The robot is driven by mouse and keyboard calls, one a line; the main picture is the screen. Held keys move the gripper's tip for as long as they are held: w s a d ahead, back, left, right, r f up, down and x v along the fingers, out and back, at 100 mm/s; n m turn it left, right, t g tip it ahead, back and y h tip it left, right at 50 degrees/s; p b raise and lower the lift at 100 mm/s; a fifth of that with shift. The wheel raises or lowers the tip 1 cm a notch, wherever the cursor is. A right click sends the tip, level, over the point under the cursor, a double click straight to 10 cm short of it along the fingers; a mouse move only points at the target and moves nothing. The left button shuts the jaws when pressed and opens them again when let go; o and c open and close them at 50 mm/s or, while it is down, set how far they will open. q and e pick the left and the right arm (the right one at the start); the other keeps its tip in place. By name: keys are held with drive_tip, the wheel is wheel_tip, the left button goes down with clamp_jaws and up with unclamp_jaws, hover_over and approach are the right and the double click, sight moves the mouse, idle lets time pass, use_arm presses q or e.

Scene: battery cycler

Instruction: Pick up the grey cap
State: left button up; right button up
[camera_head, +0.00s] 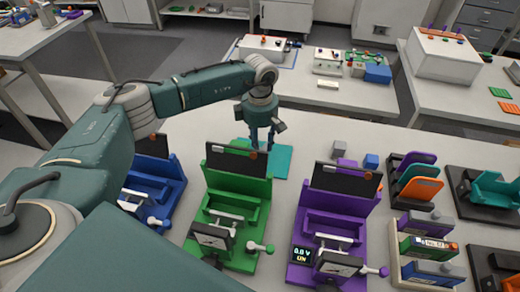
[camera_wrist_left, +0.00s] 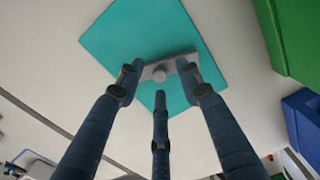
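The grey cap (camera_wrist_left: 168,68) is a flat grey bar with a round knob on top. It lies on the teal mat (camera_wrist_left: 122,32) in the left wrist view. The mat also shows in the head view (camera_head: 281,165), where the cap is hidden behind my gripper. My left gripper (camera_head: 262,146) points down over the mat. In the left wrist view its three fingers (camera_wrist_left: 161,78) are spread, with the cap between their tips. Whether they touch it is unclear. My right gripper is not in view.
Blue (camera_head: 157,182), green (camera_head: 240,195) and purple (camera_head: 340,215) cycler stations stand in front of the mat. Racks with coloured plates (camera_head: 416,188) are further right.

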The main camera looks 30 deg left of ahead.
use_arm(q)
drive_tip(key=shift+f, duration=0.35)
clamp_jaws()
drive_tip(key=shift+r, duration=0.15)
